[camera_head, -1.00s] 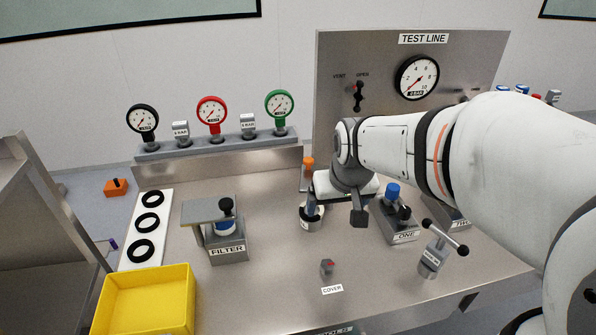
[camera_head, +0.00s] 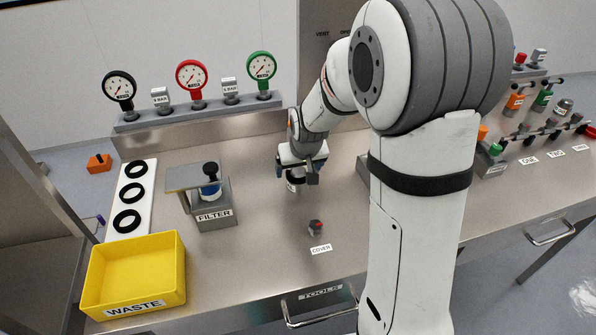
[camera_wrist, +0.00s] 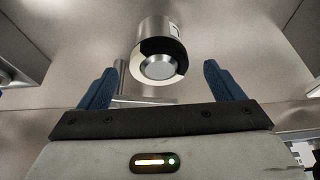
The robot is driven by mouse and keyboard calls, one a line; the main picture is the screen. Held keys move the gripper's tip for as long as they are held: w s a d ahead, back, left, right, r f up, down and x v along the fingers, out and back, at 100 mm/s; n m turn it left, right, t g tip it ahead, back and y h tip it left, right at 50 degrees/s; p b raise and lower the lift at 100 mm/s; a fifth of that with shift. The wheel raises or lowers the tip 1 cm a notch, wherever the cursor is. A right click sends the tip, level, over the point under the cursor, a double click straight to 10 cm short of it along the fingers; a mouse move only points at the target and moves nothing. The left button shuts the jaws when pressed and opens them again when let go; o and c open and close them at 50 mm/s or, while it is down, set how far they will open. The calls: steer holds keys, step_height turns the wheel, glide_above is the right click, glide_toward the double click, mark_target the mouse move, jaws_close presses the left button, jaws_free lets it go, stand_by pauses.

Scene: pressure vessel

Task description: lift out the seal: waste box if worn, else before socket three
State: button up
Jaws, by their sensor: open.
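My gripper (camera_head: 298,174) is over a short upright metal cylinder (camera_head: 294,186) on the steel bench and hides most of it. In the wrist view, my blue fingers (camera_wrist: 157,78) are wide apart and empty. The cylinder (camera_wrist: 155,32) shows just beyond them, between their lines. Its end has a silver round middle (camera_wrist: 159,68) with a band around it, black on one part and cream on another. I cannot tell whether this band is the seal or how worn it is. The yellow waste box (camera_head: 135,279) is empty at front left. Socket labels (camera_head: 555,154) at right are small; one seems to read "ONE".
Several black rings (camera_head: 127,220) lie on a white strip at left. A filter block (camera_head: 214,208), a small cover piece (camera_head: 316,227) and a row of gauges (camera_head: 192,80) surround the work area. My arm hides the bench's right middle. Bench between filter and cover is clear.

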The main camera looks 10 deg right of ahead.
steer(key=shift+w+f, duration=0.25)
steer(key=shift+f, duration=0.45)
steer(key=c, duration=1.1)
steer(key=shift+o, duration=0.2)
step_height(320, 180, up, 10)
steer(key=shift+b, duration=0.4)
